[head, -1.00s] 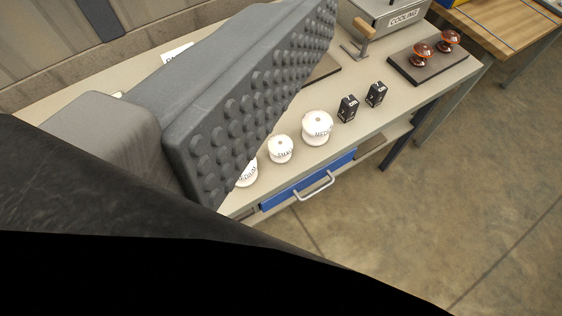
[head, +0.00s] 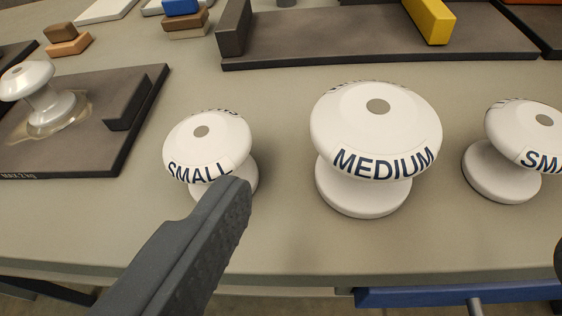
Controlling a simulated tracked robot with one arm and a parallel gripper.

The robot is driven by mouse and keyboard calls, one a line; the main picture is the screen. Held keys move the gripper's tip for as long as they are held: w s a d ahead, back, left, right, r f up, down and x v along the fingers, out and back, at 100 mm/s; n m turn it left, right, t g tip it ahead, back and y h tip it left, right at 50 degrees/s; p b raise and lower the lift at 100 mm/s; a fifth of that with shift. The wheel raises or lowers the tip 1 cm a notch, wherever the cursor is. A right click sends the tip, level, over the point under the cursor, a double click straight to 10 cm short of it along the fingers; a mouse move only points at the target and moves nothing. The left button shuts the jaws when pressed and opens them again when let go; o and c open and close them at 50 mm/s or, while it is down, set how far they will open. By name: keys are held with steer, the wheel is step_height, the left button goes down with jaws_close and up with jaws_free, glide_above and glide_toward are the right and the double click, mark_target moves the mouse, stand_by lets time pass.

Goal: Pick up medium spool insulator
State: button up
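The medium spool insulator (head: 372,128) is white, with two round flanges and a dark "MEDIUM" label. It stands upright on the bench in the middle of the head view. My gripper (head: 400,220) is open and empty on the near side of it. One dark ridged finger comes in from the lower left, its tip covering part of the small insulator. Only a dark sliver at the right edge shows of what looks like the other finger. No contact with the medium insulator is visible.
A small spool insulator (head: 207,143) stands to the left and another small one (head: 500,160) to the right. A dark plate (head: 100,150) carries a glossy insulator (head: 45,95). A dark tray (head: 330,45) with a yellow bar (head: 428,18) lies behind. A blue drawer (head: 430,296) is below the front edge.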

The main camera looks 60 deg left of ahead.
mark_target(388, 142)
steer(key=b+x, duration=0.1)
steer(key=x, duration=0.5)
steer(key=shift+f, duration=0.15)
steer(key=shift+w+a+f, duration=0.1)
steer(key=shift+w+a, duration=0.4)
steer(key=shift+w, duration=0.05)
steer(key=b+x, duration=0.2)
steer(key=x, duration=0.2)
steer(key=shift+a+f, duration=0.3)
steer(key=shift+w+a, duration=0.25)
steer(key=shift+w, duration=0.05)
steer(key=c, duration=1.3)
steer(key=shift+c, duration=0.2)
